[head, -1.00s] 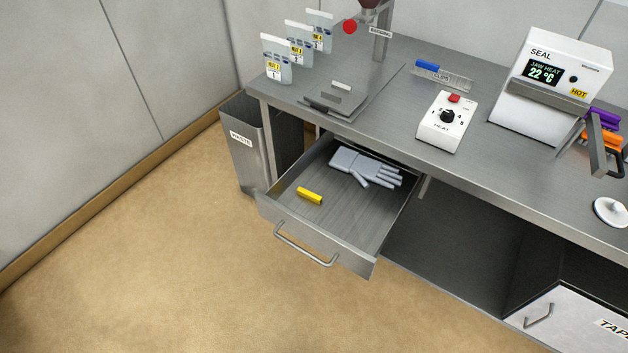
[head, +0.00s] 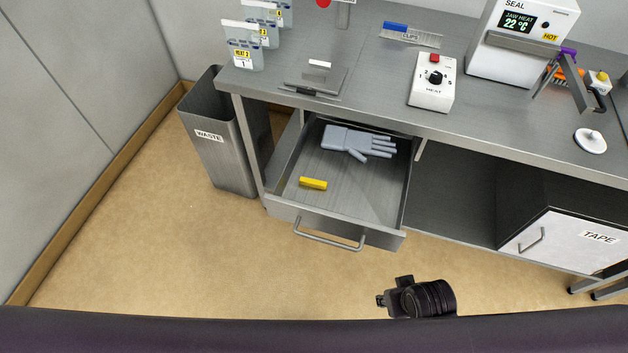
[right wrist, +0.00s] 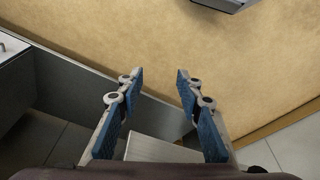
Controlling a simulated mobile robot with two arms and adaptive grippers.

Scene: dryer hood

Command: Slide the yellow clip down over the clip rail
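The yellow clip (head: 313,183) lies in the open drawer (head: 350,212), near its front left corner. The clip rail (head: 411,37), labelled CLIPS, stands on the counter at the back with a blue clip (head: 395,27) at its left end. In the right wrist view my right gripper (right wrist: 160,78) is open and empty, its blue-padded fingers apart above the floor. In the head view a dark part of my arm (head: 420,298) shows low in front of the counter, with no fingers to be seen there. My left gripper is not in view.
A grey glove (head: 358,143) lies at the drawer's back. On the counter stand the HEAT box (head: 432,85), the SEAL machine (head: 520,45), a white knob-like piece (head: 590,141) and labelled pouches (head: 243,50). A WASTE bin (head: 222,155) stands left of the drawer.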

